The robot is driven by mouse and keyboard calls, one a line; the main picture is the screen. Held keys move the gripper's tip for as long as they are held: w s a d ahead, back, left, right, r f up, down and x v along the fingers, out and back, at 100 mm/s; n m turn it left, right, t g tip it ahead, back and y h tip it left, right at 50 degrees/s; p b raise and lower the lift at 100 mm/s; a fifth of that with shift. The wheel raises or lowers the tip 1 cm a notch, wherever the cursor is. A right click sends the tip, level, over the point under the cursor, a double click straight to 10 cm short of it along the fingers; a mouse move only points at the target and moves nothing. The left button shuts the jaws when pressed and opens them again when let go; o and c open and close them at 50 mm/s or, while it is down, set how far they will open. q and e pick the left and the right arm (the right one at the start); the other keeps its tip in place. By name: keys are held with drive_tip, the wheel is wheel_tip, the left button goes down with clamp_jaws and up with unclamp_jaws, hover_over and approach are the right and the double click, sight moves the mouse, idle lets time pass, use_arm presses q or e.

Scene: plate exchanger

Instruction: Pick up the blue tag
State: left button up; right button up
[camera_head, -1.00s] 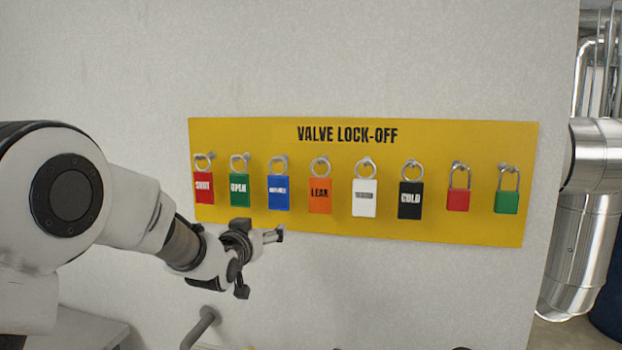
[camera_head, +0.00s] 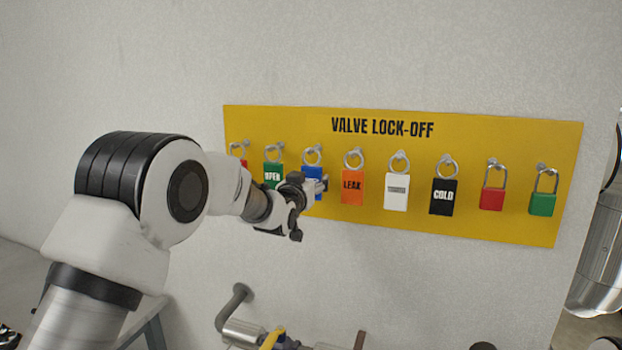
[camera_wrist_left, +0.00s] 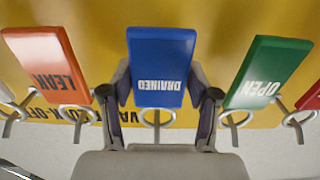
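The blue tag (camera_head: 312,174), marked DRAINED, hangs by a ring from a hook on the yellow board (camera_head: 480,152). My left gripper (camera_head: 311,208) is in front of its lower part and hides some of it in the head view. In the left wrist view, which is upside down, the blue tag (camera_wrist_left: 161,65) lies between the two fingers of my left gripper (camera_wrist_left: 162,90). The fingers are open, one on each side of the tag, with a small gap at least on the right. My right gripper is not in view.
The green tag (camera_head: 273,171) and orange tag (camera_head: 352,187) hang close on either side. White (camera_head: 396,191) and black (camera_head: 443,196) tags and two padlocks hang farther right. A red tag is mostly hidden at left. Pipework (camera_head: 240,295) is below.

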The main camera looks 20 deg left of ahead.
use_arm(q)
drive_tip(key=c, duration=0.4)
drive_tip(key=shift+w+f, duration=0.1)
drive_tip(key=shift+r+b, duration=0.45)
drive_tip(key=shift+b, duration=0.15)
drive_tip(key=s+b, duration=0.8)
drive_tip(key=s, duration=1)
drive_tip(key=shift+a+r, duration=0.25)
drive_tip(key=shift+r, duration=0.1)
drive_tip(key=shift+w, duration=0.15)
